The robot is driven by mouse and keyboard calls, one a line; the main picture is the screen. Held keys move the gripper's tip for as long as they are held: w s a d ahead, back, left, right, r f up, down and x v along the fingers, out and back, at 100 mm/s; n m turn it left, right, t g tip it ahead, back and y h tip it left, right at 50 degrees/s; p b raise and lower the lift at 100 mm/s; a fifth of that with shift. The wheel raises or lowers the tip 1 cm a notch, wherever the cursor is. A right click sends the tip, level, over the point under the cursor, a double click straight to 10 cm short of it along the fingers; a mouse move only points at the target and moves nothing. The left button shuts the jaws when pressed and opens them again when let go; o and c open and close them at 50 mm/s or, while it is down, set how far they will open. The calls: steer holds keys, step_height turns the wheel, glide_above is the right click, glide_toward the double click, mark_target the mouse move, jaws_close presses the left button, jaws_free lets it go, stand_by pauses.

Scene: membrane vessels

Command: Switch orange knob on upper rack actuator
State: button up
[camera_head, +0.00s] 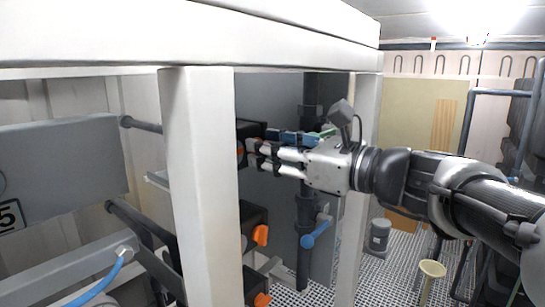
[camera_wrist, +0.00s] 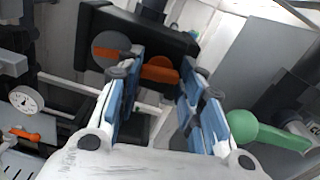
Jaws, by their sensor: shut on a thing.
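The upper rack actuator is a black box (camera_head: 250,129), partly hidden by the white post and my fingers. Its orange knob shows as a small patch (camera_head: 240,151) beside my fingertips. In the wrist view the orange knob (camera_wrist: 160,70) lies between my fingertips, in front of the black actuator body (camera_wrist: 150,37). My gripper (camera_head: 259,155) reaches in from the right with its fingers pointing left. In the wrist view my gripper (camera_wrist: 163,66) has its blue-padded fingers on both sides of the knob, shut on it. The contact faces are partly hidden.
Lower black actuators carry orange knobs (camera_head: 260,235) (camera_head: 262,299). A white post (camera_head: 201,190) stands just left of my gripper. A blue-handled valve (camera_head: 315,235) hangs below it. A green handle (camera_wrist: 265,132) is close to my right finger in the wrist view.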

steer(key=shift+f+n+b, duration=0.1)
steer(key=shift+n+b, duration=6.95)
steer(key=shift+n, duration=0.15)
steer(key=o, duration=0.8)
steer(key=shift+a, duration=0.1)
steer(key=v, duration=0.7)
steer(key=shift+s+d, duration=0.2)
steer(key=shift+d, duration=0.05)
